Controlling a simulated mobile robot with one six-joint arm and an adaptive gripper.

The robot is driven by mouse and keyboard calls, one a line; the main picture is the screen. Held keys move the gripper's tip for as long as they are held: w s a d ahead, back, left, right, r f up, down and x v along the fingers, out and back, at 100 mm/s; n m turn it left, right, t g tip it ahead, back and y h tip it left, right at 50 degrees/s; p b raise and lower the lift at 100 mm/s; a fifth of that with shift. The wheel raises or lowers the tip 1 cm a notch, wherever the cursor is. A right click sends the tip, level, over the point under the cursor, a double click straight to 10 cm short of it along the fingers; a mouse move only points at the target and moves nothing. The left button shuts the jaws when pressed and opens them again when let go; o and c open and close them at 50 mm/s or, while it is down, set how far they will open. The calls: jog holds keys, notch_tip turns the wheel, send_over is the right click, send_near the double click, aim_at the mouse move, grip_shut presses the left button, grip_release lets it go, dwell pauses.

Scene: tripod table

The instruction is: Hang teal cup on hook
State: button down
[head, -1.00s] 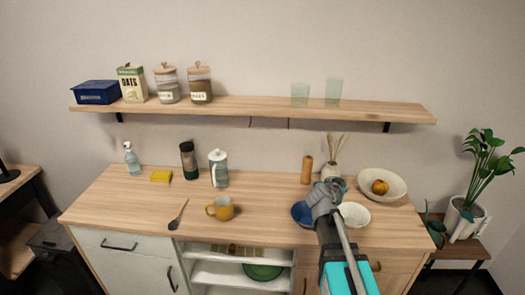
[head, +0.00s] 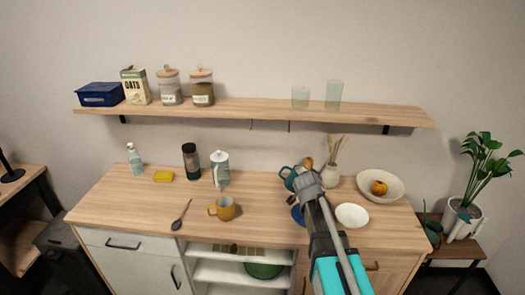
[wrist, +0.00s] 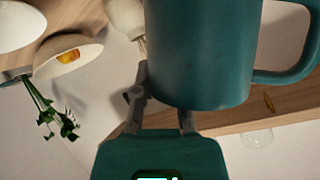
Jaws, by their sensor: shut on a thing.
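The teal cup (head: 287,177) shows just left of my gripper (head: 301,180) in the head view, in front of the wall above the rear of the counter. It fills the upper middle of the wrist view (wrist: 200,55), with its handle at the right. My gripper (wrist: 165,105) is shut on the cup; the exact finger contact is partly hidden behind it. Two thin dark hooks, a left one (head: 251,125) and a right one (head: 289,126), hang under the wall shelf, above and left of the cup. Both hooks look empty.
The wall shelf (head: 350,113) holds jars, a box and glasses. A blue item (head: 297,214) is partly hidden by my arm.

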jog(key=w+a+r+y+p, duration=0.2)
jog(key=a+r+y, duration=0.1)
jog(key=a, duration=0.6)
jog(key=w+a+r+m+y+p, duration=0.1)
jog(key=w+a+r+y+p, duration=0.2)
jog(key=a, duration=0.6)
jog(key=shift+w+r+g+y, duration=0.15)
jog(key=shift+r+g+y, duration=0.2)
jog(key=shift+y, duration=0.85)
jog(key=shift+w+d+f, duration=0.1)
jog(key=shift+w, duration=0.15)
jog(key=w+f+b, duration=0.1)
jog(key=w+b, duration=0.1)
jog(key=w, duration=0.8)
jog(key=shift+w+d+f, duration=0.15)
jog(key=shift+w+f, duration=0.05)
jog(key=shift+f, duration=0.2)
dwell(0.7)
jog(key=c, duration=0.6)
grip_release()
